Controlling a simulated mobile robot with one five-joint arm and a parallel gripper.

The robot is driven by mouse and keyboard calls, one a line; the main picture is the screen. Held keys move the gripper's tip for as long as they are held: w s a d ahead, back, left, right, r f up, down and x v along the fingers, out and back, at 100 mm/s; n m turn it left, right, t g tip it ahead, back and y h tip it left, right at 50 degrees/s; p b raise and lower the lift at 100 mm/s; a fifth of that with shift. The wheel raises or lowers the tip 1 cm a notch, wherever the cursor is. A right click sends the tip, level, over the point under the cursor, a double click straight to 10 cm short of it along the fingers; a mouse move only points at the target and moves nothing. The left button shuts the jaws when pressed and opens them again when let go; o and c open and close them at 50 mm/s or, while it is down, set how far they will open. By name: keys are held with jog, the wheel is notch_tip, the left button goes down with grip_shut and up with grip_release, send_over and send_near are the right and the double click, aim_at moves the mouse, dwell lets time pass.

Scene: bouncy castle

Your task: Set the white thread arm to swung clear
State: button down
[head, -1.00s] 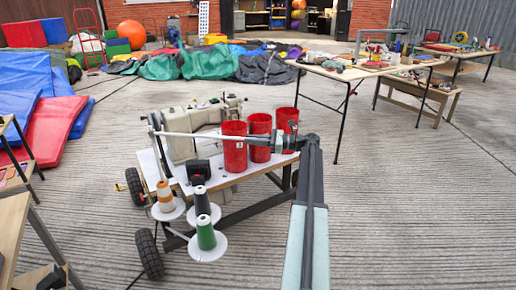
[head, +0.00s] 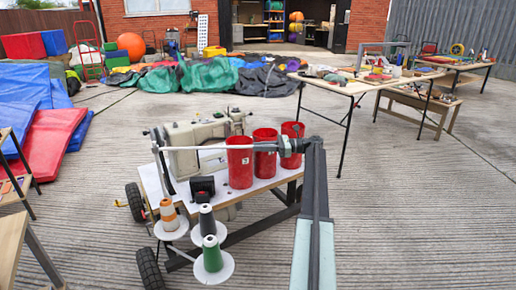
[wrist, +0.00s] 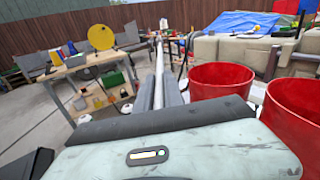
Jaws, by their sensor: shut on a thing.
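The white thread arm (head: 195,148) is a thin pale rod on the sewing-machine cart. In the head view it runs from a dark post at the left, past the front of the cream sewing machine (head: 184,150), towards the red cups. My gripper (head: 262,147) is shut on its right end, in front of the red cups. In the wrist view the thread arm (wrist: 159,58) stretches away from between my dark jaws (wrist: 160,95). The exact grip point is small and hard to see.
Red cups (head: 239,168) stand on the cart board close by my gripper. Thread cones (head: 212,255) sit on white discs at the cart's front. A cluttered table (head: 350,86) stands at the right back. Concrete floor (head: 420,220) is open at the right.

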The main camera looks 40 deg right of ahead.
jog(key=c, duration=1.5)
grip_release()
jog(key=shift+s+d, duration=0.1)
jog(key=shift+d, duration=0.15)
jog(key=shift+o, duration=0.2)
jog(key=shift+a, duration=0.15)
jog(key=shift+r, duration=0.1)
